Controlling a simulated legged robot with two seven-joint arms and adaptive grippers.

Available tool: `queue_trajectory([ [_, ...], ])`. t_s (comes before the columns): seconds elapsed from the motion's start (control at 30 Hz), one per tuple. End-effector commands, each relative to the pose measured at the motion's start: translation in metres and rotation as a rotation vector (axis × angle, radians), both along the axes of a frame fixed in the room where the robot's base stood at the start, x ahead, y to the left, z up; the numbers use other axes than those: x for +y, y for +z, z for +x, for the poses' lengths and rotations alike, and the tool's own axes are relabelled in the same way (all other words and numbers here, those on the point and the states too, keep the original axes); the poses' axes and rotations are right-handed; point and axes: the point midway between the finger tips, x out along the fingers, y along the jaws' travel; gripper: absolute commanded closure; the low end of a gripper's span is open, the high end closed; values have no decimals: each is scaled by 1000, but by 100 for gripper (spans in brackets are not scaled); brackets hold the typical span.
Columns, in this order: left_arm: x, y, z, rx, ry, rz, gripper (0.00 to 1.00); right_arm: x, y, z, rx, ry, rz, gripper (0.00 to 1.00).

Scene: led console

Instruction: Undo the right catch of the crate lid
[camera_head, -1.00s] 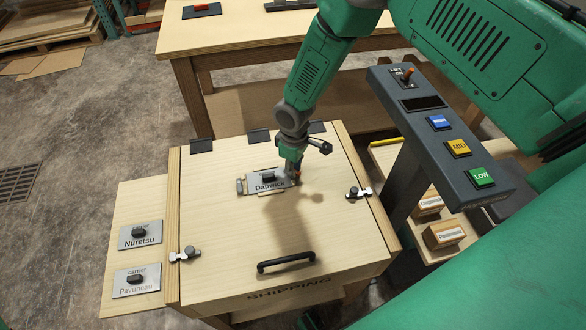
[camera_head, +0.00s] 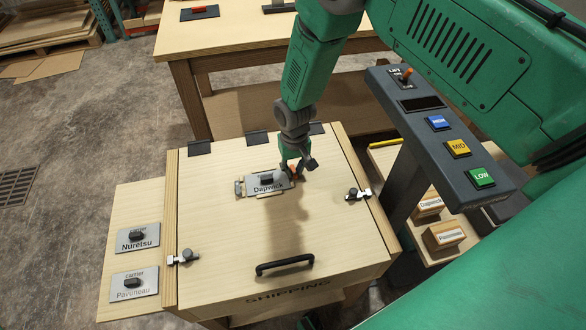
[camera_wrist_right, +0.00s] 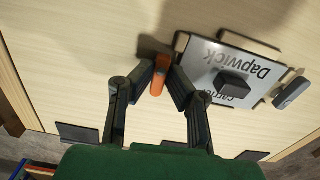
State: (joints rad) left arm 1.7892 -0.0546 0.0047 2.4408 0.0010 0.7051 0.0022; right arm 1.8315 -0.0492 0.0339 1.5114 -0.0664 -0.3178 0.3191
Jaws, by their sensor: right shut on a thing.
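The wooden crate lid (camera_head: 225,225) is down on the crate, with a black handle (camera_head: 286,264) near its front. The right catch (camera_head: 357,193), metal with a dark knob, sits at the lid's right edge. A left catch (camera_head: 184,257) sits at the left edge. My right gripper (camera_head: 293,171) is behind and left of the right catch, apart from it, at the right end of the Dapwick plate (camera_head: 266,187). In the wrist view it is shut on an orange tab (camera_wrist_right: 160,75) beside that plate. My left gripper is not in view.
A side board with the Nuretsu plate (camera_head: 138,238) and the Pavoneau plate (camera_head: 134,284) is at left. A dark console (camera_head: 440,145) with coloured buttons stands close at right. A table (camera_head: 235,35) is behind. The lid's front half is clear.

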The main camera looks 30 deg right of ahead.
Motion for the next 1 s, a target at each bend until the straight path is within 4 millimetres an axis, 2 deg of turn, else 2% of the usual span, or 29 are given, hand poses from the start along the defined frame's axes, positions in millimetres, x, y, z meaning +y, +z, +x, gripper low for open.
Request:
queue_trajectory([
  [0.3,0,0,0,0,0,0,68,0,0,0,-1,-67,1,100],
  [0.7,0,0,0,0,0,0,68,0,0,0,0,-71,1,100],
  [0.73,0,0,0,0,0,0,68,0,0,0,0,-71,1,77],
  [0.77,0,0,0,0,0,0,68,0,0,0,0,-71,1,68],
  [1.0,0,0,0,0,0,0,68,0,0,0,1,-70,1,68],
])
